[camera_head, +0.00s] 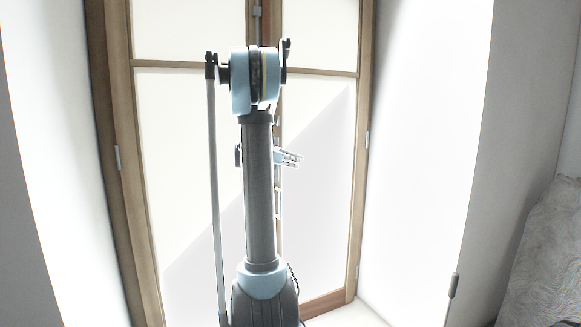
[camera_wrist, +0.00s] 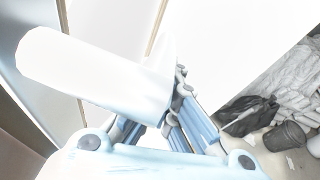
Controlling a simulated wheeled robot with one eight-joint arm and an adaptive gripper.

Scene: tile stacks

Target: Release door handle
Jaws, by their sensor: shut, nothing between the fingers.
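A double door (camera_head: 170,130) with pale panels and wooden frames stands in front of me in the head view. My arm covers much of its middle seam. My gripper (camera_head: 297,159) shows just right of the arm, in front of the door near the seam, and is shut and empty. In the wrist view, my gripper (camera_wrist: 180,82) has its fingers together beside a thick white bar (camera_wrist: 85,68), which looks like the door handle. The bar is overexposed, and I cannot tell whether the fingers touch it.
Bright white walls (camera_head: 425,150) flank the door on both sides. A rough grey surface (camera_head: 545,255) lies at the right edge. The wrist view shows a dark bin (camera_wrist: 287,137) and grey crumpled material (camera_wrist: 285,80) at the right.

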